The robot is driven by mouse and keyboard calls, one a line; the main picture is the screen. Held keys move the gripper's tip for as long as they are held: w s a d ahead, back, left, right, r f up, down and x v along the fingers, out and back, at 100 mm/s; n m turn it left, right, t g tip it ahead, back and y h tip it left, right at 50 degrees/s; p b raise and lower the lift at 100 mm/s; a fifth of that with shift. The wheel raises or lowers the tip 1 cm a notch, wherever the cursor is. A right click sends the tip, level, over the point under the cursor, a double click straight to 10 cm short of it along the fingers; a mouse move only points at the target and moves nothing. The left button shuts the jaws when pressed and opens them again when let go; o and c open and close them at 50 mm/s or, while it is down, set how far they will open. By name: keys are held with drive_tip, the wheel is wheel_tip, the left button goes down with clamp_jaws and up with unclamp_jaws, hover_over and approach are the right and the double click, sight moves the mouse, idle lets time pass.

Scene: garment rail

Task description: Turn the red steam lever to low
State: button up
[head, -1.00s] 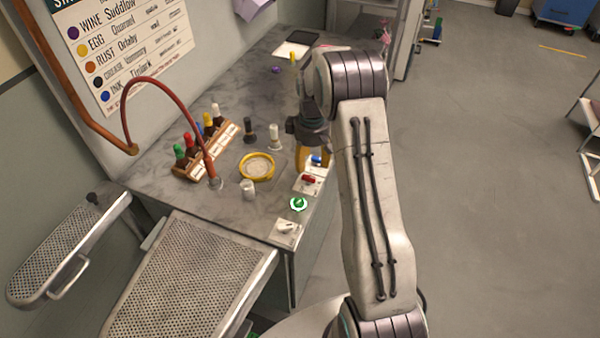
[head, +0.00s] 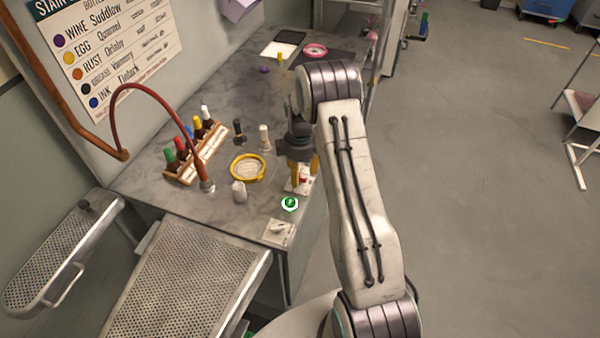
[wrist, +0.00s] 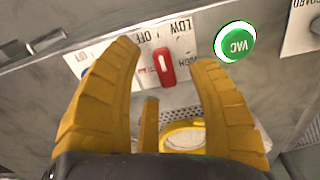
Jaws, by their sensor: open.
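The red steam lever (wrist: 164,67) sits on a pale plate with OFF, LOW and HIGH labels, which appear upside down in the wrist view. The lever stands nearly upright in that picture; I cannot tell which label it is set to. My gripper (wrist: 166,56) is open, with one yellow finger on each side of the lever and a visible gap to both. In the head view my gripper (head: 305,172) hangs over the counter's right edge and partly hides the red lever (head: 302,181).
A green VAC button (wrist: 235,41) is close beside the right finger. A white-plated switch (head: 279,231) lies nearer the front corner.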

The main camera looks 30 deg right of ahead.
drive_tip(key=shift+f, duration=0.7)
drive_tip(key=shift+c, duration=0.2)
clamp_jaws()
